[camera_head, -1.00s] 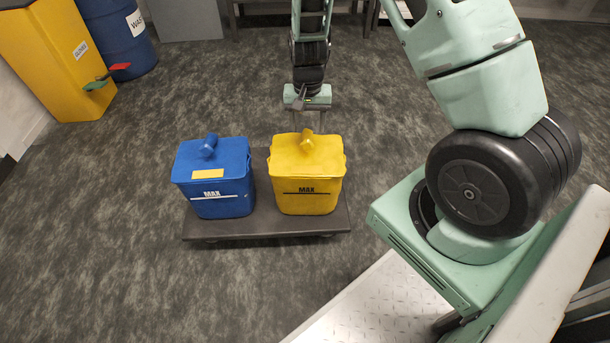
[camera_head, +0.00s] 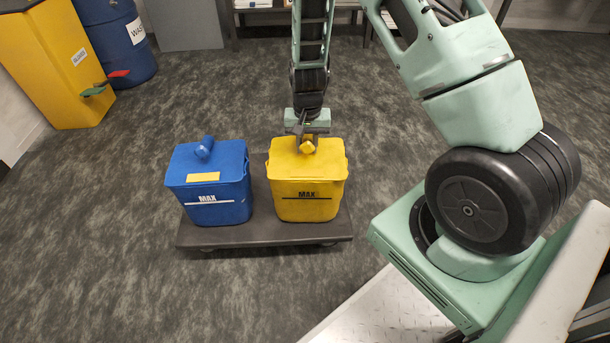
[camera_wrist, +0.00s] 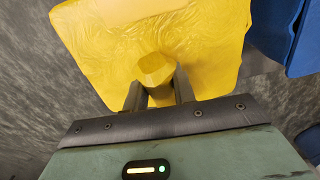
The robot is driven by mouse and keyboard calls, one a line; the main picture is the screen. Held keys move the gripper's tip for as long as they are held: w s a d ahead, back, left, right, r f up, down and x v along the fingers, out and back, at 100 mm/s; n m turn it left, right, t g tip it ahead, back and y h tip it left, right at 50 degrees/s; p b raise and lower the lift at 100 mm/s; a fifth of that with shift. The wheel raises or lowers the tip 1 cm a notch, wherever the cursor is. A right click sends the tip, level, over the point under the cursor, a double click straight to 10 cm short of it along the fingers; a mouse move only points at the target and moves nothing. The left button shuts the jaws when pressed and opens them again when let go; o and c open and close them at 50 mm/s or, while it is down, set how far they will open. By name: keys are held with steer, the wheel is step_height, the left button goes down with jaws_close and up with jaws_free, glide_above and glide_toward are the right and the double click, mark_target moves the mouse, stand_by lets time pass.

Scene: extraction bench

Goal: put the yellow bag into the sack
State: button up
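The yellow bag (camera_head: 306,184) is box-shaped, marked MAX, and stands upright on a dark low platform (camera_head: 262,233). It has a knob-like neck on top, seen in the wrist view (camera_wrist: 155,69). My gripper (camera_head: 308,143) is at the top of the bag, pointing down. In the wrist view its two fingers (camera_wrist: 158,92) stand on either side of the yellow neck and look open; whether either finger touches it is unclear. I cannot pick out a sack in these views.
A blue bag (camera_head: 212,182) marked MAX stands close on the left of the yellow one, on the same platform. A yellow bin (camera_head: 52,62) and a blue drum (camera_head: 115,40) stand at the far left. Grey floor around the platform is clear.

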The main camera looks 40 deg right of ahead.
jaws_close()
steer(key=shift+r, duration=0.1)
steer(key=shift+r, duration=0.1)
steer(key=shift+r+p, duration=1.35)
steer(key=shift+p, duration=0.35)
step_height(320, 180, up, 30)
steer(key=p, duration=2.7)
